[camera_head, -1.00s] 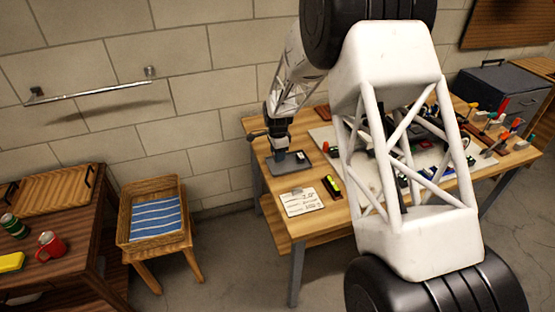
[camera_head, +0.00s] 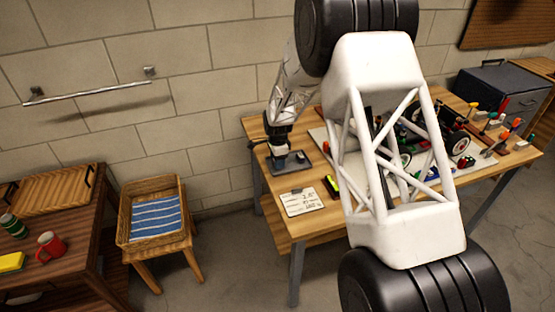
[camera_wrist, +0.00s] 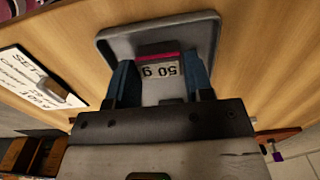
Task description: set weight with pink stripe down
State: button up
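Behind the weight is a shallow grey tray (camera_wrist: 205,35) with a raised rim. In the head view my gripper (camera_head: 279,163) points down at the left part of this tray (camera_head: 305,168) on the wooden workbench. The weight itself is hard to make out there. I cannot tell whether its underside touches the tray.
A handwritten card on a clipboard (camera_head: 299,203) and a yellow-green item (camera_head: 332,187) lie near the tray. Model car parts and tools cover the bench's right side, partly hidden by my arm. A wicker basket (camera_head: 151,238) stands on a stool to the left.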

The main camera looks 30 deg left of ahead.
jog(key=o, duration=0.3)
jog(key=shift+r, duration=0.15)
notch_tip(320, 180, up, 12)
dwell(0.8)
dwell(0.8)
